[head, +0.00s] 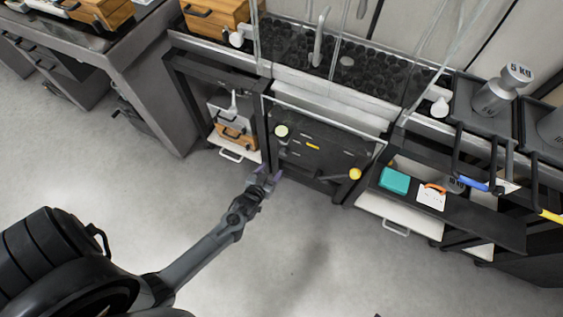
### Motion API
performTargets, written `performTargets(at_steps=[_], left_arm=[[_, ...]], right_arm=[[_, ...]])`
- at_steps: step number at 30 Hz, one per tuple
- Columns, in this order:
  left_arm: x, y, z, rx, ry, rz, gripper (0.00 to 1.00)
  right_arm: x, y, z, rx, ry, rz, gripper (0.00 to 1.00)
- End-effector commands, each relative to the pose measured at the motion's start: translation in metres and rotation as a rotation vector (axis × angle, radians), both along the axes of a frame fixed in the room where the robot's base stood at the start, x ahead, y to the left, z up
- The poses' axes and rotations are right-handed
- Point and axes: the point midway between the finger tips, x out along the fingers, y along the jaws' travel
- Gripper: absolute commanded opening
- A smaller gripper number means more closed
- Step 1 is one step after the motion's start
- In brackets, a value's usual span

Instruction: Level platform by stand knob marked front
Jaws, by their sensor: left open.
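The platform (300,77) is a dark-framed bench top with black pebbles, a tap and clear panels. A white knob (237,39) sits at its left end and another white knob (440,107) at its right end. A dark front panel (310,150) below carries a pale green round knob (282,131) and a yellow round knob (355,174). No readable "front" marking shows on any knob. My left gripper (271,178) is open and empty, in front of the panel's lower left, below the pale green knob and left of the yellow one. My right gripper is out of view.
An open left cabinet holds a wooden box (234,136). A right shelf holds a teal box (394,181) and a white card (431,196). A 5 kg weight (497,93) stands on a dark tray at the right. The grey floor (320,265) in front is clear.

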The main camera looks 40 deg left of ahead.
Motion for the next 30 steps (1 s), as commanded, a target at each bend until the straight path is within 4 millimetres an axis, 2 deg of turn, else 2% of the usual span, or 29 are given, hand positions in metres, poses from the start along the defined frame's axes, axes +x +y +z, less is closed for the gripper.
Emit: performTargets(at_steps=[1, 8, 21, 30], left_arm=[[0.002, 0.000, -0.006, 0.000, -0.003, 0.000, 0.63], [0.019, 0.005, -0.015, 0.000, -0.006, -0.001, 0.63], [0.079, 0.022, -0.042, 0.002, -0.006, 0.000, 0.63], [0.098, 0.027, -0.047, 0.001, -0.005, -0.001, 0.63]], right_arm=[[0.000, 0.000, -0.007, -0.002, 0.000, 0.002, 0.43], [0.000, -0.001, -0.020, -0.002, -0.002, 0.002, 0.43], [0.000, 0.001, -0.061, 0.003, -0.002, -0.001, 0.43], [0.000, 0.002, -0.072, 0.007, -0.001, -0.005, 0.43]])
